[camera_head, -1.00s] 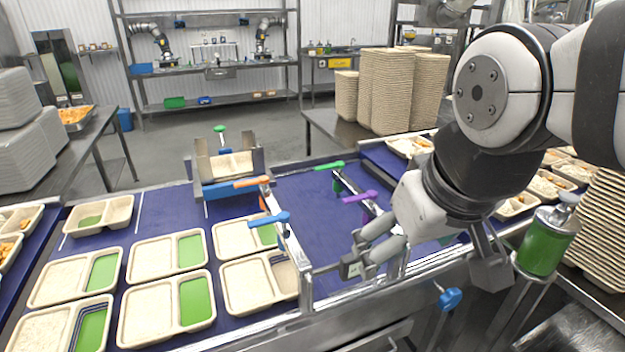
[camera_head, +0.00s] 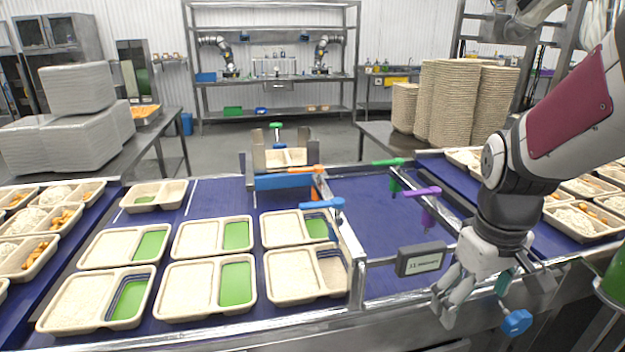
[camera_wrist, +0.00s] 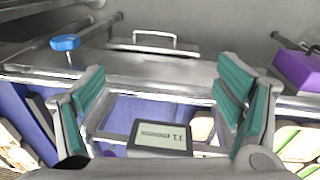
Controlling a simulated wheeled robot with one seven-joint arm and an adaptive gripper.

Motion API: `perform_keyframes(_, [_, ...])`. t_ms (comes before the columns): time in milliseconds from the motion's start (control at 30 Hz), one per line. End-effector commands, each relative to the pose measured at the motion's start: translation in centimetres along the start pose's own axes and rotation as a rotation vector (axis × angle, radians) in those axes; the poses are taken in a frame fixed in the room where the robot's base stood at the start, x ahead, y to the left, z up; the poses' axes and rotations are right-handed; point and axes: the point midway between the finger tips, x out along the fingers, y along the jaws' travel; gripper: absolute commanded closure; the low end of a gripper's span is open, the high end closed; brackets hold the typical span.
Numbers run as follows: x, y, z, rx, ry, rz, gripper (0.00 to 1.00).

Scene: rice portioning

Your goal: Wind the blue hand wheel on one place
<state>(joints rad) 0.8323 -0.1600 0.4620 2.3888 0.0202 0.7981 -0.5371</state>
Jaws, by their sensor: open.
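The blue hand wheel (camera_head: 517,322) sits on a short shaft at the front of the conveyor, low on the right in the head view. It also shows at the upper left in the wrist view (camera_wrist: 65,42). My gripper (camera_head: 492,296) hangs over the conveyor's front rail, just above and left of the wheel, apart from it. In the wrist view, its green-padded fingers (camera_wrist: 165,122) are spread with nothing between them held. A small dark display box (camera_head: 422,259) stands on the rail left of my gripper; its digits are too small to read surely.
A blue lever (camera_head: 325,204), orange lever (camera_head: 305,169), green lever (camera_head: 388,162) and purple lever (camera_head: 423,192) stand over the belt. Several trays with green compartments (camera_head: 237,283) fill the belt's left. A green cylinder (camera_head: 612,278) stands right of the wheel.

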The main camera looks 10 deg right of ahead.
Motion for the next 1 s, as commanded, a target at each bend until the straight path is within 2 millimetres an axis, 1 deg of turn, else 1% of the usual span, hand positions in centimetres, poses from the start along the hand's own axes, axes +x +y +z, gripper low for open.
perform_keyframes(33, [3.0,0.9,-0.6,0.001,-0.02,-0.033,0.14])
perform_keyframes(100, [5.8,1.9,-1.0,-0.017,-0.033,-0.075,0.14])
perform_keyframes(267, [11.8,4.0,-1.7,-0.048,-0.026,-0.182,0.14])
perform_keyframes(300, [13.2,4.5,-1.8,-0.055,-0.015,-0.209,0.14])
perform_keyframes(500, [19.7,6.9,-2.4,-0.081,0.09,-0.332,0.14])
perform_keyframes(600, [22.4,8.1,-2.6,-0.085,0.172,-0.379,0.14])
perform_keyframes(700, [24.8,9.7,-2.8,-0.088,0.272,-0.407,0.14])
perform_keyframes(800, [26.6,11.3,-2.8,-0.086,0.384,-0.416,0.14])
perform_keyframes(867, [27.6,12.6,-2.7,-0.082,0.457,-0.409,0.14])
perform_keyframes(1000, [29.1,15.8,-2.0,-0.07,0.634,-0.358,0.14])
